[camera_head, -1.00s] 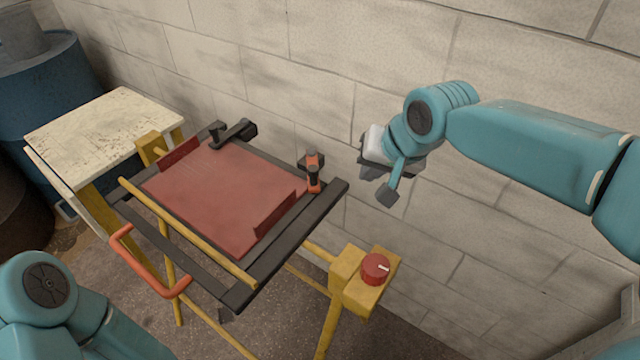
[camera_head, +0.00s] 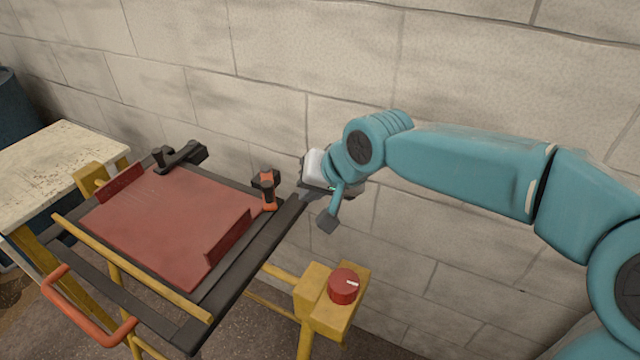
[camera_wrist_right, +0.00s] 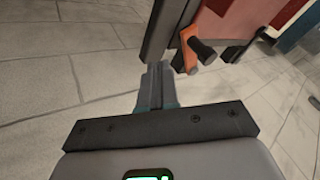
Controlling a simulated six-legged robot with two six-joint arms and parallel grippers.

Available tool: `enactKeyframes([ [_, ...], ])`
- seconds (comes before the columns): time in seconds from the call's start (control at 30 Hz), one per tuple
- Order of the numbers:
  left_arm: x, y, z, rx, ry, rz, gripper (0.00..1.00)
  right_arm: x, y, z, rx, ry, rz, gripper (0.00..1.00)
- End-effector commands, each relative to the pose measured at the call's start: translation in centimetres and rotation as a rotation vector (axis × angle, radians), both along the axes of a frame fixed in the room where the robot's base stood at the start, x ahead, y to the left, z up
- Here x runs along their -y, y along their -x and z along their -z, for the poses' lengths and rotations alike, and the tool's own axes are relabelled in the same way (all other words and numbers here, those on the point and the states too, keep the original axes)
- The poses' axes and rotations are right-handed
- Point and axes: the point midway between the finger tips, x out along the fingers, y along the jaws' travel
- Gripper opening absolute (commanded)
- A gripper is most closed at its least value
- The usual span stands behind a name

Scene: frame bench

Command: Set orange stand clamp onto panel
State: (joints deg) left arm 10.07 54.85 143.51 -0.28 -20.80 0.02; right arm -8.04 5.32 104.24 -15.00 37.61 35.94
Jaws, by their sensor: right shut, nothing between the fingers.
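The orange stand clamp (camera_head: 268,190), with a black head, stands upright at the far right corner of the frame, beside the panel's edge; I cannot tell whether it touches the panel. In the right wrist view its orange arm (camera_wrist_right: 188,48) and black knob (camera_wrist_right: 203,51) show ahead, just right of my fingers. The red panel (camera_head: 165,225) lies flat in the dark frame, and part of it shows in the right wrist view (camera_wrist_right: 240,20). My right gripper (camera_head: 304,190) is shut and empty, just right of the clamp; its fingertips (camera_wrist_right: 160,67) are together. My left gripper is out of view.
A black clamp (camera_head: 182,154) sits at the frame's back edge. A yellow post with a red knob (camera_head: 344,286) stands below my right arm. An orange handle (camera_head: 85,318) is at front left, a worn white table (camera_head: 40,165) at left. The block wall (camera_head: 330,60) is close behind.

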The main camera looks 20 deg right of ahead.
Motion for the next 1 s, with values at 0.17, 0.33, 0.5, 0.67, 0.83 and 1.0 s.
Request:
enactKeyframes([
  [0.17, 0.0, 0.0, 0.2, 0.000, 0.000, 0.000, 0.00, -1.3, -2.1, 2.2, 0.001, 0.001, -0.005, 0.00],
  [0.33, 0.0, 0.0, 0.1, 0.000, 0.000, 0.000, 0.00, -3.1, -3.2, 2.2, 0.001, 0.001, -0.005, 0.00],
  [0.5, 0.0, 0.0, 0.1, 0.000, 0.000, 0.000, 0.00, -3.9, -3.7, 2.1, 0.001, 0.001, -0.003, 0.00],
  [0.67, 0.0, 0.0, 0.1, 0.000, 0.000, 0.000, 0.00, -3.9, -3.7, 2.1, 0.001, 0.000, -0.002, 0.00],
  [0.83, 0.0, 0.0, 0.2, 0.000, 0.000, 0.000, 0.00, -4.0, -3.7, 2.2, 0.002, 0.000, -0.003, 0.00],
  [1.0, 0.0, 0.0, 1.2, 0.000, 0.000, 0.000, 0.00, -6.6, -3.9, 2.5, 0.003, 0.001, -0.009, 0.00],
])
